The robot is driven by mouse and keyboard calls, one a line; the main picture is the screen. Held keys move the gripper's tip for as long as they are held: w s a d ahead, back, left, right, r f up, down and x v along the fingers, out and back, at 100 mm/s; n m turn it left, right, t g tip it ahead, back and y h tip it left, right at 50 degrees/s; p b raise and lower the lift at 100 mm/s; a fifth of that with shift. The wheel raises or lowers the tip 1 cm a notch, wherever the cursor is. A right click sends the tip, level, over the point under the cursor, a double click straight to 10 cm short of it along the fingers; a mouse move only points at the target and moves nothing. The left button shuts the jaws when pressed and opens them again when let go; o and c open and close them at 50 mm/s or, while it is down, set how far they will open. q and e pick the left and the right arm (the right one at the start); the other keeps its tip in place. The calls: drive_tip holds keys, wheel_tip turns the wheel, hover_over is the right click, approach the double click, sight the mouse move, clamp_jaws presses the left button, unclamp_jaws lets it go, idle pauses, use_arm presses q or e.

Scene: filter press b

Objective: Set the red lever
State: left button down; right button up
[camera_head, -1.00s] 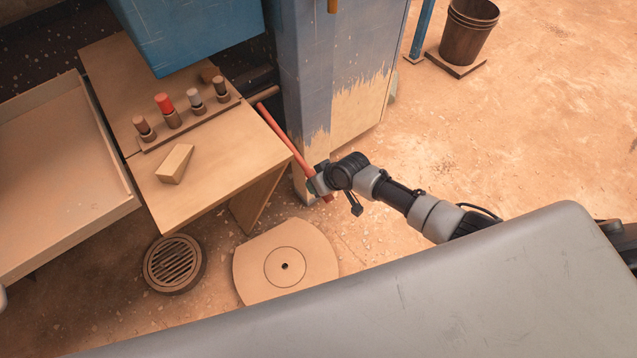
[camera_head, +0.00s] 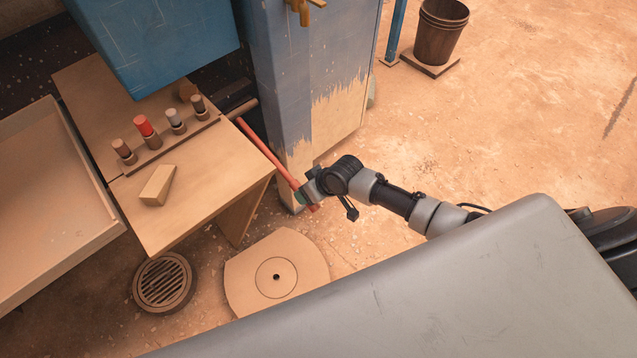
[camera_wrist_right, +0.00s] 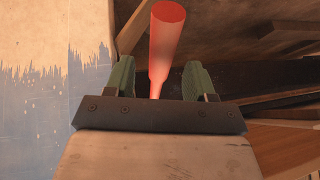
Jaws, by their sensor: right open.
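The red lever (camera_head: 268,150) is a long red bar beside the blue post, sloping from the back down toward the front. My right gripper (camera_head: 307,193) is at its near, lower end. In the right wrist view the lever (camera_wrist_right: 166,45) runs between the two green fingers of my open gripper (camera_wrist_right: 158,82). Gaps show on both sides of the lever, so the fingers look apart from it. In the head view the gripper partly hides the lever's end. My left gripper is not in view.
A wooden bench (camera_head: 205,190) with a wedge block (camera_head: 158,185) and several coloured pegs stands left of the lever. The blue, worn post (camera_head: 285,80) rises close behind it. A round drain grate (camera_head: 163,284) and a floor plate (camera_head: 305,262) lie in front.

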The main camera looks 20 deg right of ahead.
drive_tip(key=p+v, duration=0.1)
drive_tip(key=v, duration=0.5)
drive_tip(key=shift+s+r, duration=0.15)
